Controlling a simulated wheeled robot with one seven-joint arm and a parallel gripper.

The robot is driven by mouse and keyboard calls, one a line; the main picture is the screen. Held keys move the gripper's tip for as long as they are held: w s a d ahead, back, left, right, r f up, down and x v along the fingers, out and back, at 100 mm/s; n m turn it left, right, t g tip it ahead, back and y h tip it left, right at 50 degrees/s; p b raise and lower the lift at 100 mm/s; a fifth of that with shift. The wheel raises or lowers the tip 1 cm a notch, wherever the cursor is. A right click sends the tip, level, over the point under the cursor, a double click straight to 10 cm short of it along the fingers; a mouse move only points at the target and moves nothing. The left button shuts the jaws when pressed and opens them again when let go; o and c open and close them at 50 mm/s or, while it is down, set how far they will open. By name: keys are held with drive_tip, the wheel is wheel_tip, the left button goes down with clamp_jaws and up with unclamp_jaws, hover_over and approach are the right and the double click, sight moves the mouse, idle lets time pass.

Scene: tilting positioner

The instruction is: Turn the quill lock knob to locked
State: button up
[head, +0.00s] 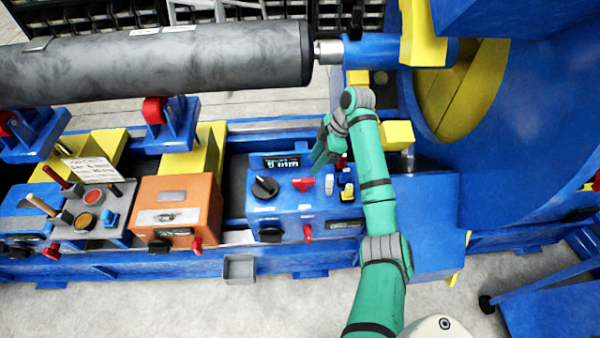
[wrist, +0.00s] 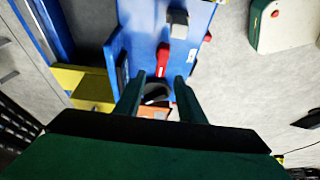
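A blue control box (head: 290,222) stands below the long dark roller. A round black knob (head: 265,187) is on its top at left, and a red handle (head: 303,184) is to the right of it. Small labels are unreadable, so I cannot tell which is the quill lock knob or its setting. My gripper (head: 319,162) is above the box, close to the red handle. In the wrist view my gripper (wrist: 156,88) is open and empty. The black knob (wrist: 155,92) shows between its fingertips, with the red handle (wrist: 162,58) beyond; contact is not visible.
Grey and yellow controls (head: 346,185) crowd the box's right side. An orange box (head: 178,207) and a grey panel (head: 92,213) stand to the left. The roller (head: 160,62) passes behind, and the big blue wheel structure (head: 530,130) fills the right. Floor in front is mostly clear.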

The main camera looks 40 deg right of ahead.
sight(304, 180)
drive_tip(key=x, duration=0.8)
drive_tip(key=shift+s+f, duration=0.2)
drive_tip(key=shift+s, duration=0.15)
drive_tip(key=shift+x, duration=0.75)
drive_tip(key=shift+w, duration=0.1)
clamp_jaws()
